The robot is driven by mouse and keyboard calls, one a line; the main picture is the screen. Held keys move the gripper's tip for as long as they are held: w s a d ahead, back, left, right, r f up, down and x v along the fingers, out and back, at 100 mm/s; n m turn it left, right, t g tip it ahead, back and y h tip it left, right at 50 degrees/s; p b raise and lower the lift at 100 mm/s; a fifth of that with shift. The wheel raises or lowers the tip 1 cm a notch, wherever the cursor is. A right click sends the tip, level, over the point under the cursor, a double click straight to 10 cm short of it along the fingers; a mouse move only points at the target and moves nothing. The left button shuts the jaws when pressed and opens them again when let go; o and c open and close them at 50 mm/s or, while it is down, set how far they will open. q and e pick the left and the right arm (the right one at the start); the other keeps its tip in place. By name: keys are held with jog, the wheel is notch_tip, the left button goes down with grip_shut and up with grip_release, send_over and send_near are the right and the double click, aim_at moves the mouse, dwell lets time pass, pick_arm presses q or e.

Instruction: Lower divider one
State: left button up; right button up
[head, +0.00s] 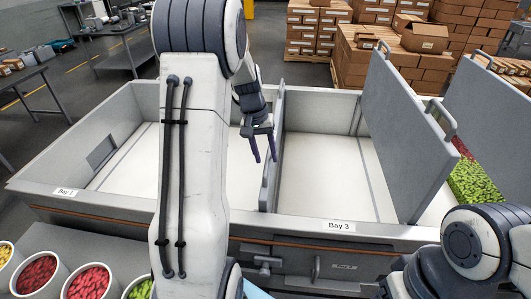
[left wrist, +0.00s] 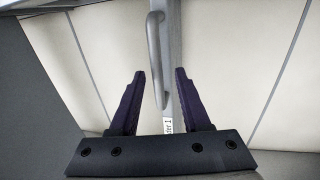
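A thin grey divider (head: 279,120) stands between the left bay and Bay 3, low in the bin, its top near rim height. In the left wrist view its top edge (left wrist: 175,40) runs away from me, with a grey bar handle (left wrist: 155,65) and a small, partly hidden label (left wrist: 168,126). My left gripper (head: 264,160) is open and empty, its dark purple fingers pointing down near this divider. In the left wrist view, the handle shows between the fingertips (left wrist: 159,75); I see no contact. My right gripper is out of view; only my right arm shows.
Two more grey dividers, one nearer (head: 400,130) and one farther right (head: 492,110), stand raised above the bin (head: 80,201). Green and red candy (head: 475,185) lies beyond the nearer one. The left bay and Bay 3 look empty. Candy buckets (head: 90,283) stand front left.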

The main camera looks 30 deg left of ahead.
pick_arm(q)
jog(key=shift+r, duration=0.1)
notch_tip(320, 180, up, 10)
jog(key=a+b, duration=0.1)
jog(key=shift+s+a+r, duration=0.15)
jog(key=shift+s+a, duration=0.25)
jog(key=shift+s, duration=0.05)
dwell(0.4)
jog(key=s+d+f+m, duration=0.1)
jog(key=s+d+m, duration=0.2)
jog(key=d, duration=0.7)
jog(key=s+d+f+m, duration=0.1)
jog(key=s+d+m, duration=0.1)
jog(key=d, duration=0.8)
jog(key=s+d+f+m, duration=0.2)
jog(key=s+d, duration=0.3)
jog(key=s, duration=0.4)
jog(key=s+d+f+m+g+y, duration=0.1)
jog(key=s+d+f+m, duration=0.2)
jog(key=s, duration=0.7)
jog(key=d+m, duration=0.2)
jog(key=shift+s+d+f+m, duration=0.15)
jog(key=shift+f+m, duration=0.05)
jog(key=shift+m, duration=0.1)
